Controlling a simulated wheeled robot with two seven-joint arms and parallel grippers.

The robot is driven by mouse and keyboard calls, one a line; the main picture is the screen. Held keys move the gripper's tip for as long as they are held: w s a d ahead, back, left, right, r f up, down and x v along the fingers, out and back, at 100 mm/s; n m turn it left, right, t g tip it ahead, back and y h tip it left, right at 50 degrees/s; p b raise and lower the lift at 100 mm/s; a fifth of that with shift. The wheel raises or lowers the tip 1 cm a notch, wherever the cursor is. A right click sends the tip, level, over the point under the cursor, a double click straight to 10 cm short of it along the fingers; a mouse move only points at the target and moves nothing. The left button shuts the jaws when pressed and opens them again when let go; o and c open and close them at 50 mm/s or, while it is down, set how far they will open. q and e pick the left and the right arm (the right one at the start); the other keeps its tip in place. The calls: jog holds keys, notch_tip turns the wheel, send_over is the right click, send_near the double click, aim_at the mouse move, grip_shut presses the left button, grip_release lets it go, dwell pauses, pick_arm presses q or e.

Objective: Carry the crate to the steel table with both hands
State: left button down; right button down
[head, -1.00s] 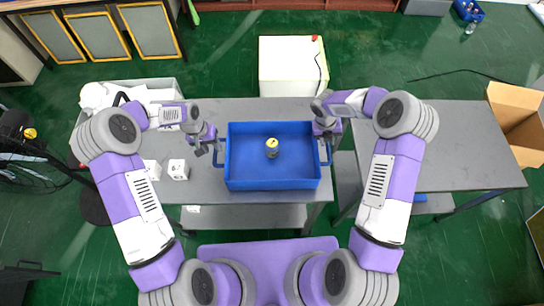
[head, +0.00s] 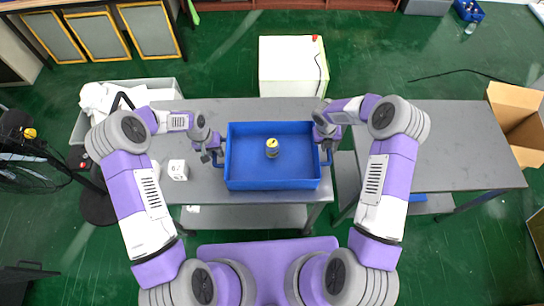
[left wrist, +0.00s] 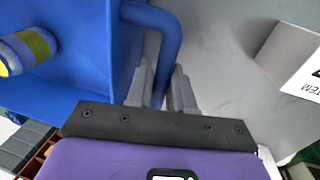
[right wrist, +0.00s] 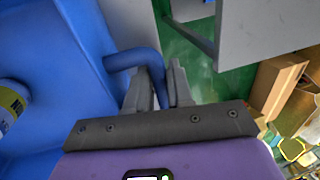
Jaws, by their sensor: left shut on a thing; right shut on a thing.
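The blue crate (head: 272,184) rests on the grey table in front of me. A small can with a yellow top (head: 272,147) stands inside it. My left gripper (head: 217,160) is shut on the crate's left handle; the left wrist view shows the blue handle (left wrist: 163,50) between the fingers. My right gripper (head: 326,158) is shut on the crate's right handle (right wrist: 150,62), between the fingers in the right wrist view. A second grey steel table (head: 450,150) stands to the right; its top is bare.
White boxes (head: 178,169) sit on the near table left of the crate. A narrow gap separates the two tables. A white cabinet (head: 292,70) stands behind, and an open cardboard box (head: 515,115) is beyond the right table.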

pick_arm(q)
jog(key=shift+r, duration=0.15)
pick_arm(e)
jog(key=shift+r, duration=0.15)
